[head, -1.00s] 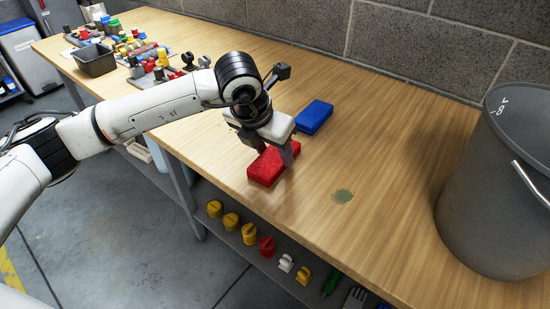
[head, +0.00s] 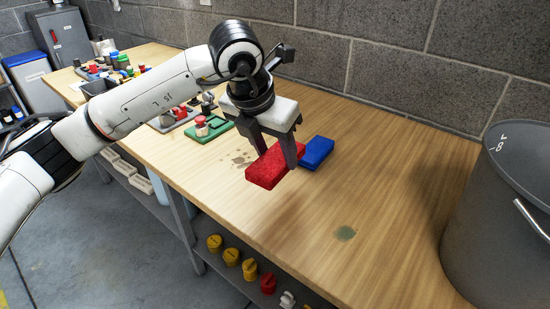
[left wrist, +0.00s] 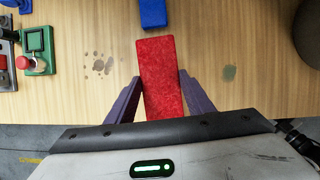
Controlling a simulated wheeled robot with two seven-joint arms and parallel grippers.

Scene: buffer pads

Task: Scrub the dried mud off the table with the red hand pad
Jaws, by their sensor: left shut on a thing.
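The red hand pad (head: 268,168) is held between the fingers of my left gripper (head: 279,156), lifted above the table. In the left wrist view the red pad (left wrist: 161,75) stands lengthwise between the two fingers (left wrist: 160,98). A patch of brown, mud-like spots (head: 240,159) lies on the wooden table (head: 390,190) left of the pad; it also shows in the left wrist view (left wrist: 103,65). A round grey-green stain (head: 345,233) lies on the table to the right. It also shows in the left wrist view (left wrist: 229,72). My right gripper is not in view.
A blue pad (head: 317,153) lies just behind the red one. A large grey bin (head: 495,225) stands at the right. A green fixture (head: 208,133) and several small parts fill the table's far left. The table between stain and wall is clear.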

